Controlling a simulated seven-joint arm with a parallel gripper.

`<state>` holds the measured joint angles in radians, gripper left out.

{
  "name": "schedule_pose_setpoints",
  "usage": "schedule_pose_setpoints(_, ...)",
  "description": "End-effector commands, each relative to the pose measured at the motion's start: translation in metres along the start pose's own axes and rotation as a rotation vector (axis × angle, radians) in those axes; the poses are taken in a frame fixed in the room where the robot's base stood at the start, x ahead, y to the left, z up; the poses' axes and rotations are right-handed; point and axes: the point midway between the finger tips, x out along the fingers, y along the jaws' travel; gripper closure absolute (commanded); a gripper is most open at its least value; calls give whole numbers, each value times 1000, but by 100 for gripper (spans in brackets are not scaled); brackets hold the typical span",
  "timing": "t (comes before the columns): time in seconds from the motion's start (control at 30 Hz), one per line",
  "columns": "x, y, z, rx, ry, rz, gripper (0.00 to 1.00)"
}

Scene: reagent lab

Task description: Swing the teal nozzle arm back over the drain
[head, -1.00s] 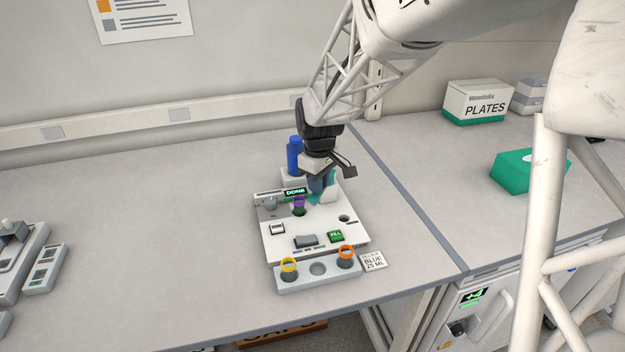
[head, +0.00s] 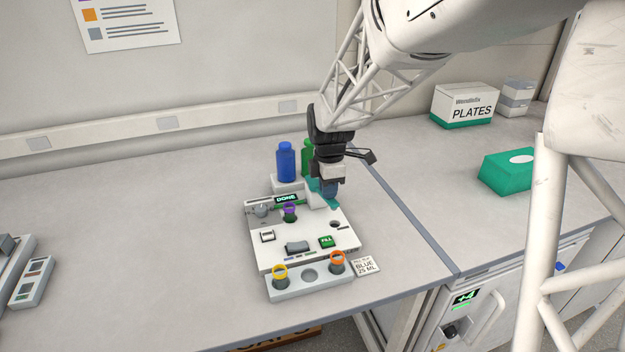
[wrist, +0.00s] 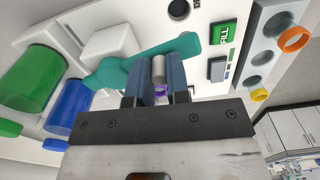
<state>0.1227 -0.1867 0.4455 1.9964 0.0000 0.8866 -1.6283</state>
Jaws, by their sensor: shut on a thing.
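The teal nozzle arm (head: 331,204) is on the back right of the white dispensing device (head: 296,231). It points forward, its tip between the purple-ringed vial (head: 289,211) and the dark drain hole (head: 335,224), nearer the drain. In the wrist view the teal arm (wrist: 117,74) runs across the blue fingers, and its tip is short of the round drain hole (wrist: 180,9). My gripper (head: 329,191) is above the arm, its fingers shut on the arm's grey peg (wrist: 158,68). The fingers mostly hide the vial in the wrist view.
A blue bottle (head: 286,163) and a partly hidden green bottle (head: 306,155) stand behind the device. A front rack (head: 310,284) holds yellow- and orange-ringed vials. The device's display (head: 286,198) reads DONE.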

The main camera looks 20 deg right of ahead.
Motion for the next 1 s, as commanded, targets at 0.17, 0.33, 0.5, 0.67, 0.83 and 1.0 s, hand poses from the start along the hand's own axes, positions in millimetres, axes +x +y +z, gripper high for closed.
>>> schedule_pose_setpoints(0.17,0,1,4,-58,0,0,100)
schedule_pose_setpoints(0.33,0,2,5,-79,0,1,100)
schedule_pose_setpoints(0.5,0,2,5,-81,0,1,100)
schedule_pose_setpoints(0.67,0,2,5,-80,-1,1,100)
schedule_pose_setpoints(0.83,0,2,5,-80,0,1,58)
schedule_pose_setpoints(1.0,0,2,5,-80,0,0,58)
